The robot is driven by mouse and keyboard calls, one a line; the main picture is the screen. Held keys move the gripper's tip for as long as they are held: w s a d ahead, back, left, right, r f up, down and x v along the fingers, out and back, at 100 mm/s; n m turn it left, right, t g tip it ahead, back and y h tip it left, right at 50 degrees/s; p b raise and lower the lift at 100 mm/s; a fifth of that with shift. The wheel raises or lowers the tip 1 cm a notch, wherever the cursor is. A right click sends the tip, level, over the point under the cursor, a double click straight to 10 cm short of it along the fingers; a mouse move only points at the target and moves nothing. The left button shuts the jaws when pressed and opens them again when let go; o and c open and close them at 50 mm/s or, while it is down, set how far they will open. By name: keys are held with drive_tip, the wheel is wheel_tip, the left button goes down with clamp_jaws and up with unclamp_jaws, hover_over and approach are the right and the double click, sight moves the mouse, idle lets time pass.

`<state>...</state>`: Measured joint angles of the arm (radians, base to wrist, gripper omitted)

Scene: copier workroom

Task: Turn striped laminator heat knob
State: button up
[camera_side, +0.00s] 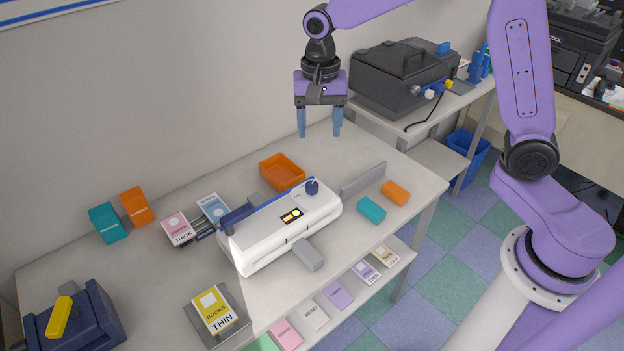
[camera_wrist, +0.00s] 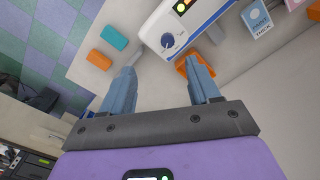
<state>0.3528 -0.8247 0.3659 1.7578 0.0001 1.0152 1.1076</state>
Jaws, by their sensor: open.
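The white laminator (camera_side: 285,232) stands on the table with a dark blue bar along its back edge. Its blue heat knob (camera_side: 312,187) sits on top at the right end. In the wrist view the knob (camera_wrist: 167,40) shows a pale mark inside a printed dial on the laminator's end (camera_wrist: 182,28); stripes are too small to make out. My gripper (camera_side: 320,135) is open and empty, pointing down above the table behind the knob and clear of it. In the wrist view its fingertips (camera_wrist: 162,66) lie apart, with the knob beyond the gap between them.
An orange tray (camera_side: 282,172) sits close behind the laminator. A grey upright plate (camera_side: 363,180) and teal (camera_side: 371,209) and orange (camera_side: 395,193) blocks lie to its right. A dark machine (camera_side: 405,75) stands on the back table. Card stacks lie left of the laminator.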

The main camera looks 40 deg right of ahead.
drive_tip(key=w+d+f+m, duration=0.1)
drive_tip(key=w+m, duration=0.1)
drive_tip(key=w, duration=0.1)
approach(312, 184)
drive_tip(key=shift+m, duration=0.3)
wheel_tip(312, 184, down, 9)
drive_tip(key=shift+r, duration=0.15)
drive_tip(key=c, duration=1)
